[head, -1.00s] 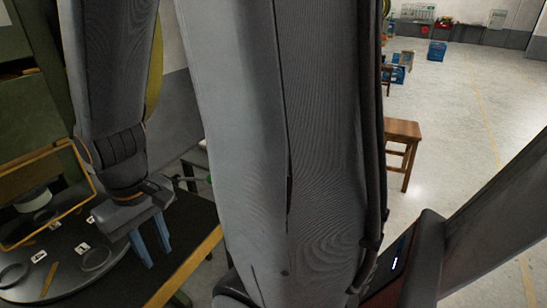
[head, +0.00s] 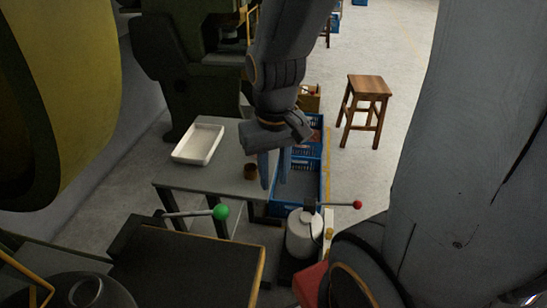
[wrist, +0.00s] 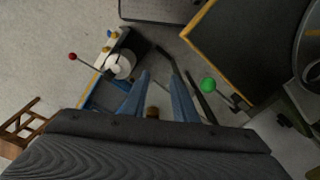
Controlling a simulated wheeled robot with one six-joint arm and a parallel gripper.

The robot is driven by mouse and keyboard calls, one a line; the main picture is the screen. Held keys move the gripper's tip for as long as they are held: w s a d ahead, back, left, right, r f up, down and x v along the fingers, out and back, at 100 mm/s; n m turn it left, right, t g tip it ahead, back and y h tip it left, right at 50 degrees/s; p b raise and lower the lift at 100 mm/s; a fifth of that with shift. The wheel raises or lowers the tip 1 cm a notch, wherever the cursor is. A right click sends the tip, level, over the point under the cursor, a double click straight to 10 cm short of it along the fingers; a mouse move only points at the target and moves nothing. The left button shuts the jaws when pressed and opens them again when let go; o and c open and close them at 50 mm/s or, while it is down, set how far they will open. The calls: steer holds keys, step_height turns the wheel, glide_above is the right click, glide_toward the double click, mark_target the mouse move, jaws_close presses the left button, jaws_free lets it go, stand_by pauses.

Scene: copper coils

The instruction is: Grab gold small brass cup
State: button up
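A small gold-brown brass cup (head: 250,171) stands on the grey table (head: 205,180), near its right edge in the head view. My gripper (head: 272,186) is above and just right of the cup in that view, with its blue fingers pointing down. The fingers are apart with nothing visible between their tips. In the wrist view my gripper (wrist: 160,95) shows its two blue fingers spread. A small brown piece, apparently the cup (wrist: 152,112), shows between the fingers close to the gripper body, partly hidden by it.
A white tray (head: 199,143) lies on the table's left. Blue crates (head: 307,165) stand right of the table. A green-knobbed lever (head: 220,212), a red-knobbed lever (head: 357,205) and a dark bench (head: 190,268) are in front. A wooden stool (head: 369,88) stands on open floor.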

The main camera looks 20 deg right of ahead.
mark_target(256, 177)
steer(key=w+d+f+m+b, duration=0.1)
steer(key=w+f+m, duration=0.1)
steer(key=w+m, duration=0.45)
steer(key=w+d+f+m, duration=0.1)
steer(key=w+f+m, duration=0.25)
steer(key=w, duration=0.65)
steer(key=shift+m, duration=0.5)
steer(key=shift+w+a+f+p, duration=0.1)
steer(key=shift+a+f+p, duration=0.1)
steer(key=shift+f, duration=1.6)
steer(key=shift+w+a+f+p, duration=0.1)
steer(key=shift+a+f+p, duration=0.1)
steer(key=shift+f, duration=1.55)
steer(key=shift+c, duration=0.2)
jaws_close()
